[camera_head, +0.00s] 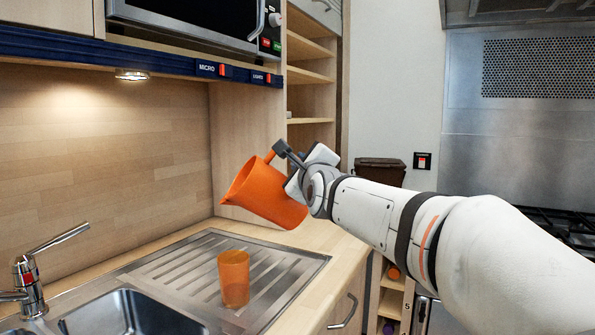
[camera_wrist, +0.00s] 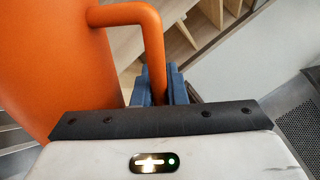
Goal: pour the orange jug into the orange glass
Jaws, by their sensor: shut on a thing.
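The orange jug (camera_head: 264,194) is held in the air above the back right of the metal drainer, tilted with its spout toward the left. My gripper (camera_head: 279,150) is shut on the jug's handle. In the wrist view the blue fingers of my gripper (camera_wrist: 160,88) close around the handle, and the jug's body (camera_wrist: 58,65) fills the left side. The two are apart. No liquid shows leaving the spout, and the inside of the jug is hidden.
The ribbed drainer (camera_head: 190,262) has free room around the glass. A sink (camera_head: 128,315) and a tap (camera_head: 32,280) are at the lower left. A microwave (camera_head: 200,18) and shelf edge hang above. The hob (camera_head: 562,228) lies at the right behind my arm.

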